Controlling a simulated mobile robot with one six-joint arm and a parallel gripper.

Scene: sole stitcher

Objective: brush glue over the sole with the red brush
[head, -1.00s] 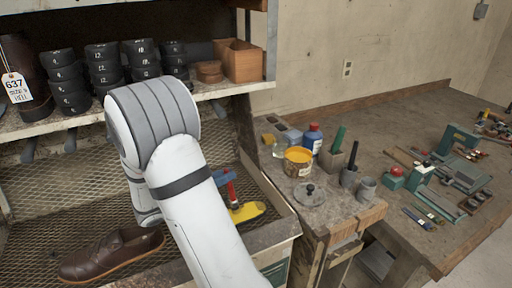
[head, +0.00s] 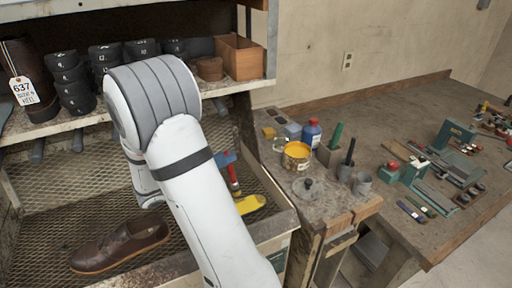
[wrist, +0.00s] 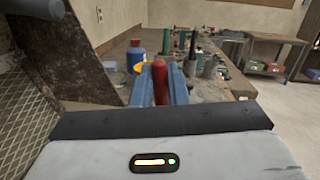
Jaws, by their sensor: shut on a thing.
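My gripper (head: 226,160) has blue fingers and is shut on the upper part of the red brush (head: 233,178). In the wrist view the red handle (wrist: 160,82) stands between the two blue fingers. The brush points down toward a flat yellow piece (head: 250,204), apparently the sole, on the mesh bench near its right edge. My arm hides the left part of this piece. I cannot tell whether the bristles touch it. An open glue can (head: 297,156) with yellow contents stands on the side table to the right.
A brown shoe (head: 120,245) lies on the mesh bench (head: 65,208) at left. Blue bottle (head: 312,134), tool holders and a lid (head: 308,188) crowd the side table. A shelf (head: 215,88) with black rolls runs above. The workbench at right holds tools.

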